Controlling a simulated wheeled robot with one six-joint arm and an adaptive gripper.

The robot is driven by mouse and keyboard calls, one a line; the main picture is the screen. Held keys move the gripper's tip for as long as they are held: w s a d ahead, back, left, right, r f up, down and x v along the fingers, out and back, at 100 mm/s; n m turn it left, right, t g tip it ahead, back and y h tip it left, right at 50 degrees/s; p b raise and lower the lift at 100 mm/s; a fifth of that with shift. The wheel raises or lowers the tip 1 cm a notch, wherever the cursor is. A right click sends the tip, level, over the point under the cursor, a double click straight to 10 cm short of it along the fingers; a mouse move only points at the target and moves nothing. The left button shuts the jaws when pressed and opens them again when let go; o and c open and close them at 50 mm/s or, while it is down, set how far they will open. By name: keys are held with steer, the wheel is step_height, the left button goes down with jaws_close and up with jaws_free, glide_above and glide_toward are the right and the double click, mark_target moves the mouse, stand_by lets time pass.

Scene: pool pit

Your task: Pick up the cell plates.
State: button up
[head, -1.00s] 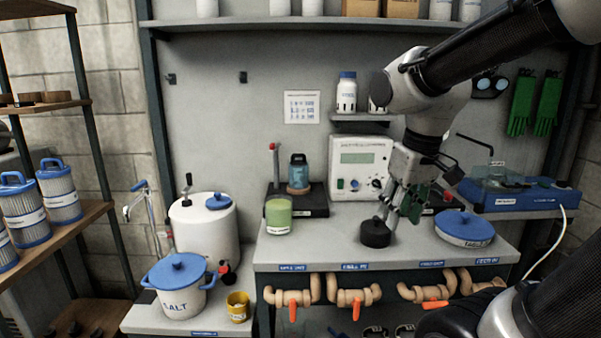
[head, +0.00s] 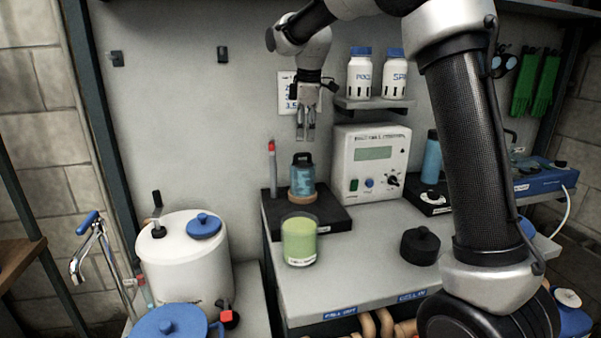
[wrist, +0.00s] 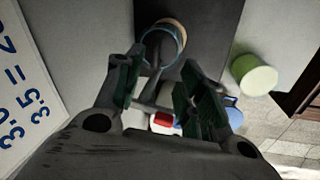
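No part is labelled as cell plates. A blue, see-through jar (head: 303,183) with a black handled top (head: 302,159) stands on a tan ring on the dark stand (head: 335,222). I cannot make out plates inside it. My gripper (head: 305,138) points down just above this jar, empty and apart from it. In the wrist view, my gripper (wrist: 160,75) has its fingers spread, with the jar (wrist: 164,42) beyond the fingertips.
A green cup (head: 300,240) stands in front of the stand. A red-tipped lever (head: 271,165) rises at its left. The control box (head: 370,160) is close on the right. A black lidded puck (head: 420,246) sits on the counter, and a shelf with white bottles (head: 360,74) is above.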

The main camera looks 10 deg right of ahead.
mark_target(303, 154)
steer(key=f+n, duration=0.1)
steer(key=f, duration=0.1)
steer(key=w+f+n, duration=0.1)
steer(key=f, duration=0.1)
steer(key=w+f, duration=0.1)
steer(key=f, duration=0.2)
steer(key=shift+a+n, duration=0.1)
steer(key=shift+n, duration=0.3)
steer(key=shift+r, duration=0.1)
jaws_close()
